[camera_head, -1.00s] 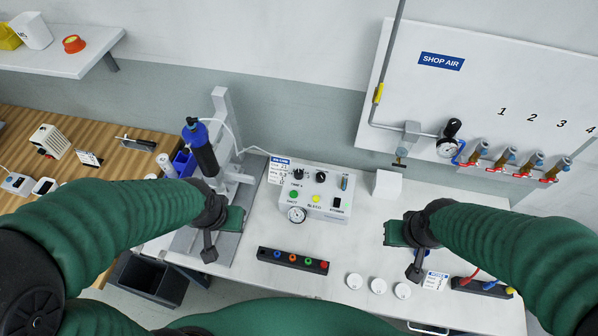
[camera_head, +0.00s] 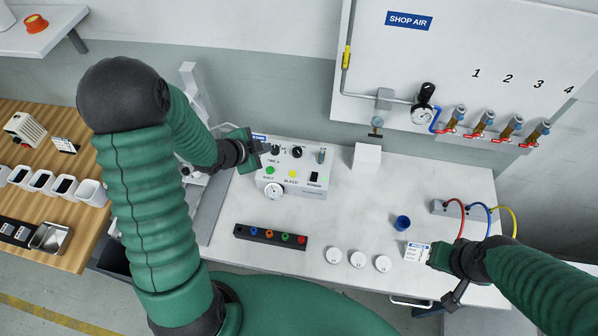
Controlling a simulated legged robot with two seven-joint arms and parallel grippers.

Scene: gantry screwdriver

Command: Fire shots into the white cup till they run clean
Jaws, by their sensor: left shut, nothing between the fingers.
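A white control box (camera_head: 291,180) stands at the back of the white bench. It has a green button (camera_head: 270,170), a yellow button (camera_head: 292,174), a black power switch and a dial gauge (camera_head: 275,191). My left gripper (camera_head: 262,147) is shut and empty at the box's upper left corner; I cannot tell whether it touches. My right gripper (camera_head: 434,257) is beside a small printed card (camera_head: 417,252) at the front right; its jaws are unclear. A white square-sided block (camera_head: 367,158) stands below the air regulator; I cannot tell whether it is a cup. My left arm hides the syringe.
The bench middle is clear.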

